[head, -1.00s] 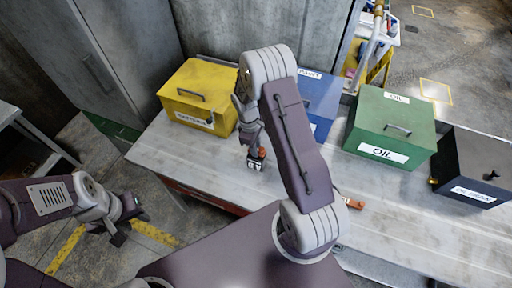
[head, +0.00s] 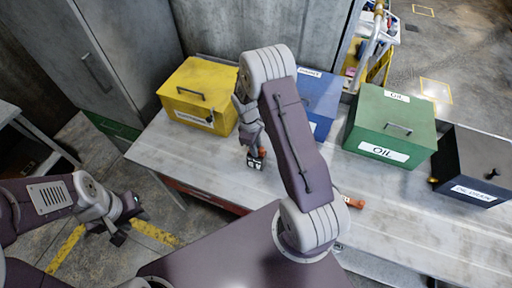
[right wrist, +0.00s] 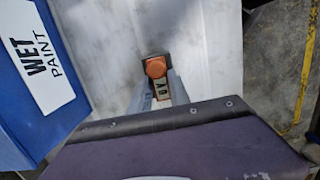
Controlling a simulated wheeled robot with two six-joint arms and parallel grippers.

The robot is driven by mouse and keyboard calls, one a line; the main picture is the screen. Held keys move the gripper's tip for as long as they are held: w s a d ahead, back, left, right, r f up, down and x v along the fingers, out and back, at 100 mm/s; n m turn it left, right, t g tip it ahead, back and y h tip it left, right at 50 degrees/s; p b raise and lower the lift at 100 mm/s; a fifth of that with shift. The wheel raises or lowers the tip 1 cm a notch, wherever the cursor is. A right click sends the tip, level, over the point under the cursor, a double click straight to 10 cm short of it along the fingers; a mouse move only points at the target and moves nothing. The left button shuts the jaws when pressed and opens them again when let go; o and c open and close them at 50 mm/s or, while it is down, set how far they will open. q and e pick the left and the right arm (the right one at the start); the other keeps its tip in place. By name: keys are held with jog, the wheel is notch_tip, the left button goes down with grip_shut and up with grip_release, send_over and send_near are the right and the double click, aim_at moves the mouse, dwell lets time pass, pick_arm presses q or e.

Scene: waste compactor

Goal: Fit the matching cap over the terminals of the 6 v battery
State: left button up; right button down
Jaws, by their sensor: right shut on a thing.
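My right gripper (head: 252,150) is shut on a small dark piece with an orange part and a white label. The orange part (right wrist: 155,67) shows as a round knob at the fingertips in the right wrist view, and the label (right wrist: 162,90) sits between the fingers. In the head view the piece's dark and white face (head: 255,163) is low over the bench. I cannot tell whether it touches the bench, or whether it is cap, battery or both. Another small orange-brown piece (head: 354,203) lies on the bench beside my right arm. My left gripper (head: 122,226) is open and empty, off the bench's left end.
A yellow box (head: 198,95), a blue box (head: 320,92) labelled wet paint, a green oil box (head: 390,128) and a dark box (head: 474,165) line the back of the grey bench (head: 215,165). The bench front is mostly clear.

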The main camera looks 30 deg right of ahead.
jog(key=shift+f, duration=0.1)
jog(key=c, duration=0.7)
grip_release()
jog(key=shift+o, duration=0.2)
notch_tip(320, 180, up, 7)
jog(key=p, duration=0.6)
